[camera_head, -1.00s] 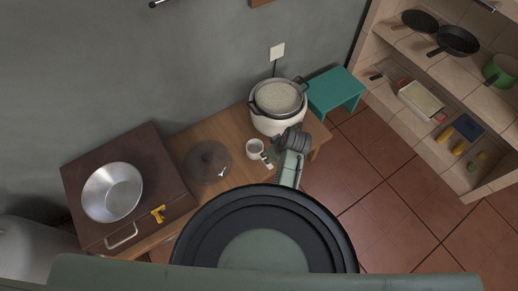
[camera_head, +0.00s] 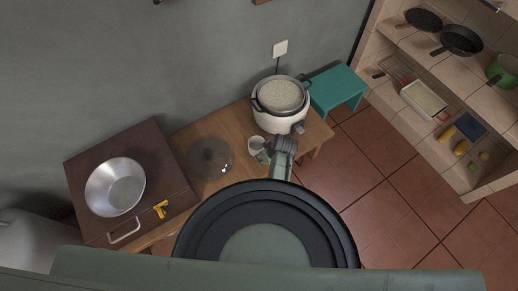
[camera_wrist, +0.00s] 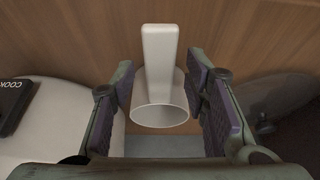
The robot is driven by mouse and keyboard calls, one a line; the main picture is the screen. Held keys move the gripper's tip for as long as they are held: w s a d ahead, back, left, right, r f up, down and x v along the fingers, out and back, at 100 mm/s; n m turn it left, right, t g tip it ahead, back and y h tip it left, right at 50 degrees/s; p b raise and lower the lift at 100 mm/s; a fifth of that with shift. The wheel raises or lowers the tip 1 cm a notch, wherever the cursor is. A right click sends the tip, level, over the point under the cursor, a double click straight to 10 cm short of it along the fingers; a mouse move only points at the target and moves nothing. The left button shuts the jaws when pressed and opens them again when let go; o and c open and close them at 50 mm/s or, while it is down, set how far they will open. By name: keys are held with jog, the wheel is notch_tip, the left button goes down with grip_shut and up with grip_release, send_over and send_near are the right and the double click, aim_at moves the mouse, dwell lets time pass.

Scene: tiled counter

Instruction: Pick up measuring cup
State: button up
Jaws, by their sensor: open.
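The measuring cup (camera_wrist: 160,113) is white with a flat handle (camera_wrist: 160,55). In the wrist view it lies between the two fingers of my open gripper (camera_wrist: 164,110), with a visible gap on each side. In the head view the cup (camera_head: 256,142) is on the wooden table, beside the rice cooker, and my gripper (camera_head: 266,155) is right at it, partly covering it. The cup's opening faces the wrist camera and looks empty.
A white rice cooker (camera_head: 281,122) stands close behind the cup. A dark round lid (camera_head: 210,158) lies to the left on the wooden table (camera_head: 232,119). A metal bowl (camera_head: 115,186) sits on a brown box further left. A teal stool (camera_head: 338,88) stands right of the table.

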jog(key=shift+c, duration=0.4)
grip_shut()
jog(key=shift+r, duration=0.2)
